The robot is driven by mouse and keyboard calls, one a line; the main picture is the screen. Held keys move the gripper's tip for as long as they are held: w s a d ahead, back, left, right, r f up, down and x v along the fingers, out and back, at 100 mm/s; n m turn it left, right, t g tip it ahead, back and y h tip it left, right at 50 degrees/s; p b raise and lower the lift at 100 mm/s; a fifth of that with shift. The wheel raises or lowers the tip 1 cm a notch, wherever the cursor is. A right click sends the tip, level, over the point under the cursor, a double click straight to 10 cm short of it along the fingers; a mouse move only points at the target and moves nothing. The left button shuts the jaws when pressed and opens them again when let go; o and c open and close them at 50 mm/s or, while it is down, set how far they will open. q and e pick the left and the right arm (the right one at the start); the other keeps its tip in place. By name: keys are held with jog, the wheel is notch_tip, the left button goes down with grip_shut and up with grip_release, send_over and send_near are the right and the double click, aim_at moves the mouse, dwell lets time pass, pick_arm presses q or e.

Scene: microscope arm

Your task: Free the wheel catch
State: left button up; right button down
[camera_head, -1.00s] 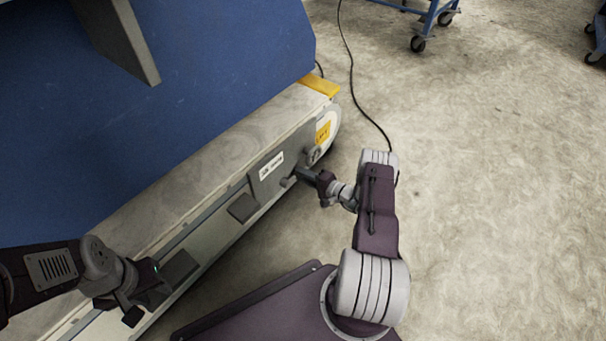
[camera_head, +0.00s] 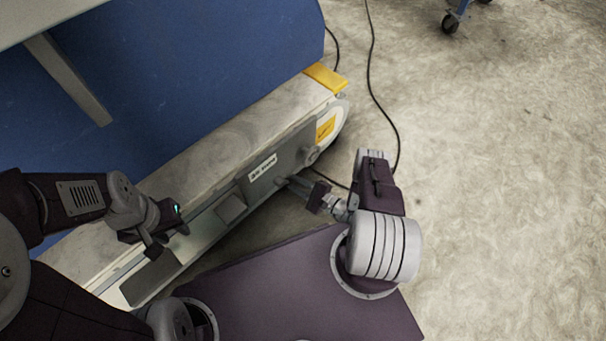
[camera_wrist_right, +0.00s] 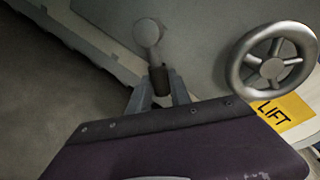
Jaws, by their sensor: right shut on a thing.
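The wheel catch (camera_wrist_right: 148,40) is a short grey lever with a rounded end and a dark grip, on the grey panel (camera_wrist_right: 205,30) left of the handwheel in the right wrist view. My right gripper (camera_wrist_right: 159,95) is shut on its dark grip. The handwheel (camera_wrist_right: 272,68) is a grey spoked ring, apart from my fingers; in the head view it (camera_head: 312,155) is small at the machine's end. In the head view my right gripper (camera_head: 294,183) meets the panel's lower edge and hides most of the catch. My left gripper (camera_head: 170,240) looks open and empty above the machine's side.
A yellow LIFT label (camera_wrist_right: 284,112) lies below the handwheel. The blue machine body (camera_head: 220,75) rises behind the pale ledge (camera_head: 230,135). A black cable (camera_head: 371,80) runs over the floor. Open floor (camera_head: 500,200) lies to the right; a blue cart (camera_head: 458,14) stands far off.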

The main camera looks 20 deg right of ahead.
jog(key=shift+s+a+f+m, duration=0.1)
jog(key=shift+a+f+m, duration=0.2)
jog(key=shift+m, duration=0.3)
jog(key=c, duration=1.2)
grip_release()
jog(key=shift+f, duration=0.1)
jog(key=shift+s+d, duration=0.15)
jog(key=shift+s, duration=0.05)
jog(key=p+v, duration=0.3)
jog(key=v, duration=0.4)
jog(key=shift+s+d+p, duration=0.1)
jog(key=shift+d+p, duration=0.05)
jog(key=shift+p, duration=0.2)
jog(key=shift+s+d, duration=0.25)
jog(key=shift+s, duration=0.3)
